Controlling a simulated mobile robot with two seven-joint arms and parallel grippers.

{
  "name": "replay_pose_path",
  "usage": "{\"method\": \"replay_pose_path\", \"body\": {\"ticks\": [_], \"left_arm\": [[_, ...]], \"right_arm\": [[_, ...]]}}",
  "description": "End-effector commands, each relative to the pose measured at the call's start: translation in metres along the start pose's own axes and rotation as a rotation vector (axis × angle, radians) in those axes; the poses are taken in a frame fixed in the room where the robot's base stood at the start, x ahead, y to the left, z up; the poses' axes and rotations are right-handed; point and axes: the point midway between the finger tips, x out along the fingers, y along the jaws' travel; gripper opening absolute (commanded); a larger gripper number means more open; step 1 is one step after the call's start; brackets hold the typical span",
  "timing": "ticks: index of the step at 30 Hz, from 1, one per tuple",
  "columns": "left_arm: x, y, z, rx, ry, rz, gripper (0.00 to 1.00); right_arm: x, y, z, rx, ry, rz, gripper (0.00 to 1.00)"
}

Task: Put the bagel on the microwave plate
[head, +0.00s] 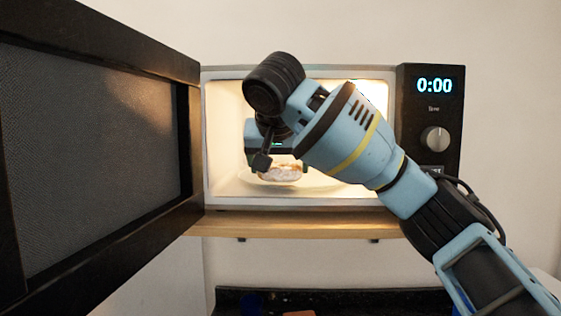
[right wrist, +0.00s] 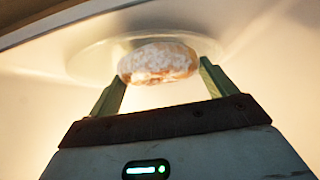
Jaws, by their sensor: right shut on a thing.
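The bagel (head: 282,173), pale and whitish with brown patches, is inside the lit microwave. My right gripper (head: 279,163) reaches in through the open front and is shut on it. In the right wrist view the bagel (right wrist: 158,62) sits between the two green fingers (right wrist: 160,78). The clear round microwave plate (right wrist: 85,60) shows around and behind the bagel. In the head view my arm hides much of the plate. I cannot tell whether the bagel touches the plate or hangs just above it. My left gripper is not in view.
The microwave door (head: 95,135) stands wide open on the left. The control panel (head: 432,130) with a dial and 0:00 display is on the right. The microwave rests on a wooden shelf (head: 300,224). A dark counter (head: 380,300) lies below. The cavity walls are close around my wrist.

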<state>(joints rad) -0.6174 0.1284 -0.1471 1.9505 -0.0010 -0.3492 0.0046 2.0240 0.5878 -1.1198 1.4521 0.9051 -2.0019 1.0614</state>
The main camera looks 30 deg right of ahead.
Motion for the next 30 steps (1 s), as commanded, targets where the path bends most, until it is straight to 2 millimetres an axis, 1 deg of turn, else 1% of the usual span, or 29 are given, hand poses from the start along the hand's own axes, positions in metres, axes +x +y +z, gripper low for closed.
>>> {"method": "replay_pose_path", "body": {"ticks": [1,8,11,15,19,21,30], "left_arm": [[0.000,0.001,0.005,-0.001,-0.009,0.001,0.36],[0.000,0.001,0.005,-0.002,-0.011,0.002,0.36],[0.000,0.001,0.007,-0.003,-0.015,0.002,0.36],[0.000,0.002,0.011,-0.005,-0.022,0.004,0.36],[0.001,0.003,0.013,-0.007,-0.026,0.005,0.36],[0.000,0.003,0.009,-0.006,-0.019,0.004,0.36],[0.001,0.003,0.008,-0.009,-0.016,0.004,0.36]], "right_arm": [[0.007,-0.002,-0.003,-0.001,-0.004,0.000,0.78],[0.009,-0.001,-0.008,-0.001,0.000,-0.001,0.78],[0.015,-0.001,-0.011,0.000,-0.003,0.000,0.78],[0.030,0.000,-0.025,0.001,-0.004,0.002,0.78],[0.041,0.000,-0.036,0.000,-0.002,0.003,0.78],[0.038,0.001,-0.035,-0.001,0.002,0.001,0.78],[0.039,0.000,-0.034,-0.001,0.001,-0.001,0.78]]}}
